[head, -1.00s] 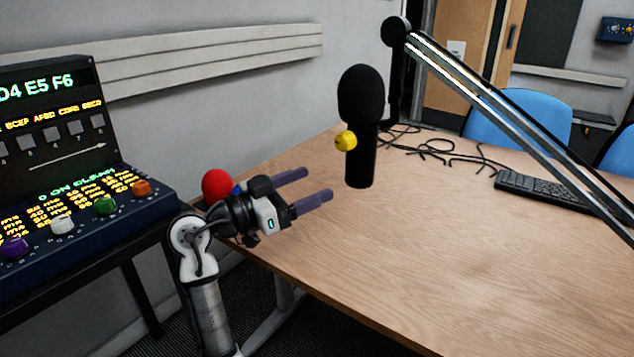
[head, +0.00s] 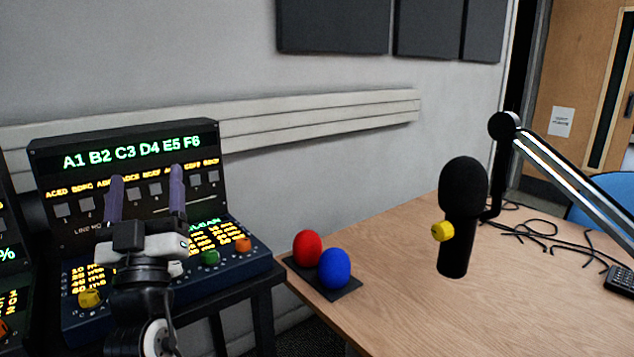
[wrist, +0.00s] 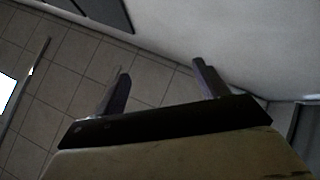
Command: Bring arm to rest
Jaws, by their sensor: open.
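My gripper (head: 146,196) is in the left part of the head view, in front of the dark console (head: 245,262) with its lit display. Its two purple fingers point up and stand apart, with nothing between them. In the wrist view my gripper (wrist: 163,82) also shows its two fingers apart and empty. Parts of the console's panel and screen are hidden behind my gripper and arm.
A wooden table (head: 390,290) fills the right. On it are a red ball (head: 307,248) and a blue ball (head: 334,268) on a dark pad, and black cables (head: 540,235). A black microphone (head: 462,205) with a yellow knob (head: 442,231) hangs from a boom arm (head: 570,170).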

